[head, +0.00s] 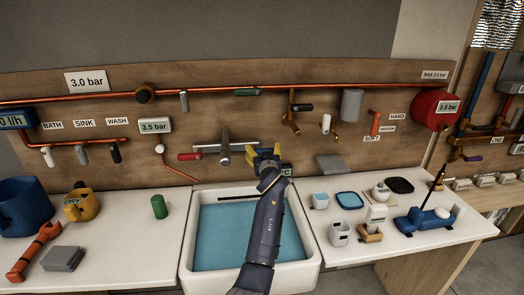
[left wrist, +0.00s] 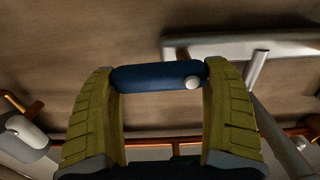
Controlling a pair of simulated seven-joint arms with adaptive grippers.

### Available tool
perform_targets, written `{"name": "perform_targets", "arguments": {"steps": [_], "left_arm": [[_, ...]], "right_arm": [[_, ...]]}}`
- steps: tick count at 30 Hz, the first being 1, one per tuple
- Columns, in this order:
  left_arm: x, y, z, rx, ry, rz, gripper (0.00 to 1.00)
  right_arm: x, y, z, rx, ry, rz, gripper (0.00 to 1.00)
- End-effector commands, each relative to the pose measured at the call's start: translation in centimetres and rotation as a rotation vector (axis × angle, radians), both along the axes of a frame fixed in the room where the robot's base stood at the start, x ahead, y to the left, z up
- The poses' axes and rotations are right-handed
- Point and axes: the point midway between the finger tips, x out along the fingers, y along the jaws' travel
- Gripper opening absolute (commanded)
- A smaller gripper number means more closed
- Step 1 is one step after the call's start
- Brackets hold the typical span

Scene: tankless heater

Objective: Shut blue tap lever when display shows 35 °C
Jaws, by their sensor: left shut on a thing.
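My left gripper (head: 264,152) is at the wall tap above the sink, with its yellow-green fingers at the right side of the tap. In the left wrist view the fingers (left wrist: 160,100) are shut on the blue tap lever (left wrist: 150,77), one at each end of it. The red tap lever (head: 190,156) sticks out at the tap's left. The grey tap body (head: 225,145) is between them. A small display (head: 286,171) shows partly behind my wrist; its number cannot be read. My right gripper is not in view.
The white sink (head: 190,235) below holds blue water. A green cylinder (head: 158,206) and a yellow mug (head: 82,204) stand on the left counter. Several small containers and a blue device (head: 425,220) stand on the right counter. Copper pipes (head: 210,92) run along the wall.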

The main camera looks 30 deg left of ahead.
Motion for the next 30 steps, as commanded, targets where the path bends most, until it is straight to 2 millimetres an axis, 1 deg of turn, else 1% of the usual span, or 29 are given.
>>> {"name": "perform_targets", "arguments": {"steps": [4,5,8,17,20,30], "left_arm": [[0.0,-0.1,0.0,-0.005,-0.004,-0.002,0.37],[0.0,-0.1,0.0,-0.005,-0.004,-0.002,0.89],[0.0,-0.1,0.0,-0.004,-0.003,-0.002,1.0],[-0.2,-0.2,0.0,-0.002,-0.002,-0.001,1.0],[-1.0,-0.8,-0.1,-0.003,-0.001,-0.002,1.0],[-4.6,-3.4,0.0,-0.004,-0.003,-0.002,1.0]], "right_arm": [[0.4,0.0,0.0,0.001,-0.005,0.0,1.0],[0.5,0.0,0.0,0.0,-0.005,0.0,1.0],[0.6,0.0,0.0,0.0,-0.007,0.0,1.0],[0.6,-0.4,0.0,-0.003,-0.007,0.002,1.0],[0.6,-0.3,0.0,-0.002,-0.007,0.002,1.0],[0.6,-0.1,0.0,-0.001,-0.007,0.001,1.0]]}}
